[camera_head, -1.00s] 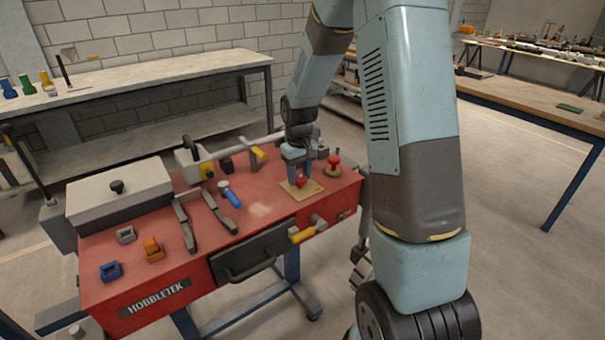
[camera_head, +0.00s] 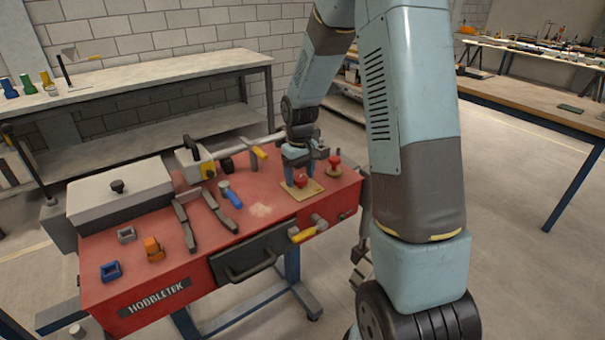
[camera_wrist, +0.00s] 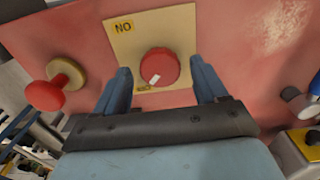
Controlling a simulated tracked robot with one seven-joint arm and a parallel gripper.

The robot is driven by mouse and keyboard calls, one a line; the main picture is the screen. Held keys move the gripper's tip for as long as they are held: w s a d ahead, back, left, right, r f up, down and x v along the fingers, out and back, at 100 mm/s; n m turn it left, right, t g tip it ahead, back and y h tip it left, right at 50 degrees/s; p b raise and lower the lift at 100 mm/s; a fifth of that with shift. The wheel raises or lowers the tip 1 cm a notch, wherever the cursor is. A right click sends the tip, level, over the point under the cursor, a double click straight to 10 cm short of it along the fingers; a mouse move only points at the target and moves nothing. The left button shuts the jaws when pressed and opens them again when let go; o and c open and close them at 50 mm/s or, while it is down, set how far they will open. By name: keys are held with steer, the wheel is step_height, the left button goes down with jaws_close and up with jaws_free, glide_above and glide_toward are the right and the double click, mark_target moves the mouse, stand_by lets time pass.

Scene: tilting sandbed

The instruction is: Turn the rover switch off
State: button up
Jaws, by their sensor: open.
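The rover switch is a round red knob (camera_wrist: 160,67) with a white mark, on a cream plate (camera_wrist: 125,45). In the wrist view one label reads "NO" at the plate's upper left; a second label by the white mark is too small to read. In the head view the knob (camera_head: 300,179) sits on its plate (camera_head: 290,190) near the right end of the red bench top. My gripper (camera_wrist: 160,84) is open and empty. Its two blue fingers stand on either side of the knob in the picture, apart from it. In the head view my gripper (camera_head: 298,170) is just above the plate.
A second red knob (camera_head: 334,161) on a round base stands right of the plate.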

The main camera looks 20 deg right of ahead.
mark_target(300, 177)
steer(key=shift+r, duration=0.1)
step_height(300, 177, up, 14)
steer(key=shift+f, duration=0.25)
stand_by(0.4)
steer(key=s+r+m+t, duration=0.2)
steer(key=s+r+t, duration=0.1)
steer(key=s+r, duration=0.95)
steer(key=s+d+m+t, duration=0.1)
steer(key=s+t, duration=0.1)
steer(key=s, duration=1.4)
steer(key=shift+s+m+t, duration=0.3)
steer(key=shift+m, duration=0.1)
steer(key=shift+c, duration=0.5)
